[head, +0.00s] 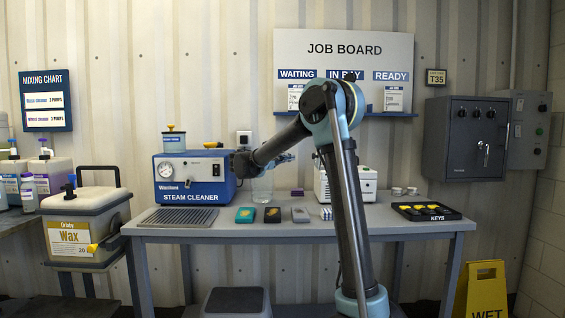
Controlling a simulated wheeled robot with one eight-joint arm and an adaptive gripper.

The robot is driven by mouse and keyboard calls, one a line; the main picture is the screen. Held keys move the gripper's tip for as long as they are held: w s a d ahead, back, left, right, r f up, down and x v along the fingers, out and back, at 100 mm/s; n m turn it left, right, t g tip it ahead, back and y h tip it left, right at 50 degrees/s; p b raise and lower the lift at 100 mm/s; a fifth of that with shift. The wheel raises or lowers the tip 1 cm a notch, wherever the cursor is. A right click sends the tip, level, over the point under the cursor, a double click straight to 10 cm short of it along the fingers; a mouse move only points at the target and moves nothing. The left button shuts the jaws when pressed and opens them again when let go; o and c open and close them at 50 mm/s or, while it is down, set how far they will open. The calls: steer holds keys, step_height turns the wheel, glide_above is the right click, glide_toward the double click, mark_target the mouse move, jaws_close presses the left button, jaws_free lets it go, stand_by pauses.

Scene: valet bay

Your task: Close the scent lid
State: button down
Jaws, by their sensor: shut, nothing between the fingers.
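I cannot make out for certain which part is the scent lid. A small white and blue container with a yellowish top (174,138) stands on the blue steam cleaner (190,178), at the left of the bench. A white machine (367,183) stands right of centre, partly hidden behind my arm. My gripper (287,157) is small and dark at the end of my arm, above the bench between the steam cleaner and the white machine. It is shut and empty. Its fingertips are hard to make out.
The grey bench (290,229) carries a clear container (262,190), several small boxes, a drain tray (179,217) and a black key tray (426,211). A wax cooler (83,228) stands at left. A yellow wet-floor sign (481,291) stands at right.

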steer(key=w+d, duration=0.1)
steer(key=d, duration=0.6)
steer(key=shift+w, duration=0.35)
steer(key=shift+a+r, duration=0.1)
steer(key=shift+a, duration=0.05)
